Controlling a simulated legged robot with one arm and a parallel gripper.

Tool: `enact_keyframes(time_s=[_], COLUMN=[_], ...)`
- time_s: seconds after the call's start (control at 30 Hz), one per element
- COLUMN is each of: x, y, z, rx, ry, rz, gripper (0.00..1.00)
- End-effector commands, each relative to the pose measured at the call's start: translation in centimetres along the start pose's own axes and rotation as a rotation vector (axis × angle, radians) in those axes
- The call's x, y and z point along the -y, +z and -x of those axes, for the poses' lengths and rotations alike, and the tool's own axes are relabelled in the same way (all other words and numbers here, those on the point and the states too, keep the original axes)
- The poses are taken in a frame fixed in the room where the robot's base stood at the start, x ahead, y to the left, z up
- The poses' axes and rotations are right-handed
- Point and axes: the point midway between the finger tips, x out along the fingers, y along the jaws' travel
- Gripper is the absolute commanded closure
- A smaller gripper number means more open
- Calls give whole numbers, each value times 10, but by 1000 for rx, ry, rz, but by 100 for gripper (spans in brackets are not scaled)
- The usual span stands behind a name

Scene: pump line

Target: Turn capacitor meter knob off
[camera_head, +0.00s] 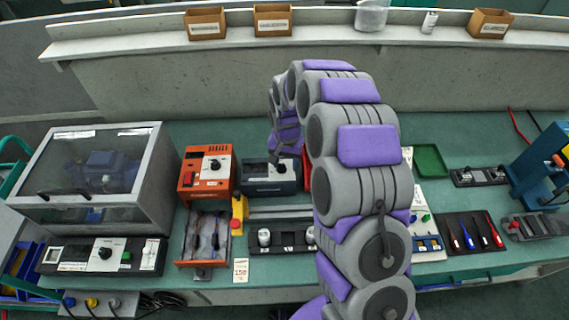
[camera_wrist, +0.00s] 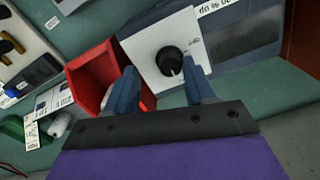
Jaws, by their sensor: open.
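The capacitor meter appears to be the dark grey box (camera_head: 271,187) on the bench in the head view, partly hidden by my arm. In the wrist view, the meter (camera_wrist: 225,45) has a white panel with a round black knob (camera_wrist: 169,61) and a dark display window beside it. The panel's lettering looks turned over and is too small to read surely. My gripper (camera_wrist: 160,88) is open, its two blue-grey fingers apart and below the knob in the picture, with nothing between them. It also shows in the head view (camera_head: 275,154), just above the box.
A red open bin (camera_wrist: 93,80) stands close beside the meter, near the left finger in the wrist view. An orange device (camera_head: 206,172) with its own knob is to the left in the head view. A clear-lidded case (camera_head: 95,172) is further left. A shelf (camera_head: 300,37) runs behind.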

Motion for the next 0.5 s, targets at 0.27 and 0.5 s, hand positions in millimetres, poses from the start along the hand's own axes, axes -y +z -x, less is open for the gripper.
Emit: enact_keyframes(time_s=[0.27, 0.5], x=[8, 2], y=[2, 0], z=[-6, -5], rx=[-3, -1], ry=[8, 1], rz=[4, 2], gripper=[48, 61])
